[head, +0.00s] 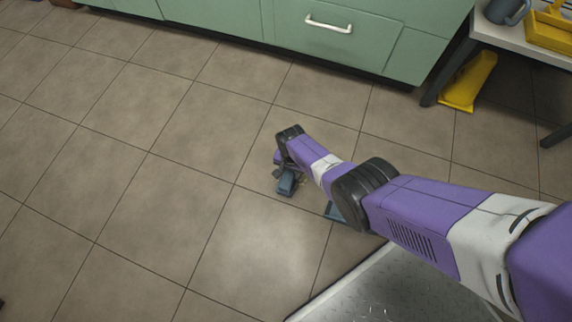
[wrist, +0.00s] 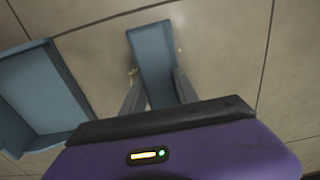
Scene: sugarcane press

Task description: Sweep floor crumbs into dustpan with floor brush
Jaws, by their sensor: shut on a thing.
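The floor brush (head: 287,184) is a blue-grey block low over the tiled floor, under the end of my arm. In the wrist view the brush (wrist: 153,55) extends forward between the two fingers of my gripper (wrist: 157,82), which is shut on it. The dustpan (wrist: 45,95) is a blue-grey open tray to the left of the brush in the wrist view, with a gap between them. In the head view the dustpan (head: 333,211) is mostly hidden behind my arm. A few small pale crumbs (wrist: 132,73) lie on the floor close beside the brush.
Green cabinets (head: 345,40) with a white handle line the back. At the right, a table (head: 515,37) holds a grey mug (head: 507,11) and a yellow crate (head: 550,30). A yellow object (head: 468,80) stands beneath it. The tiled floor (head: 140,190) at left is clear.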

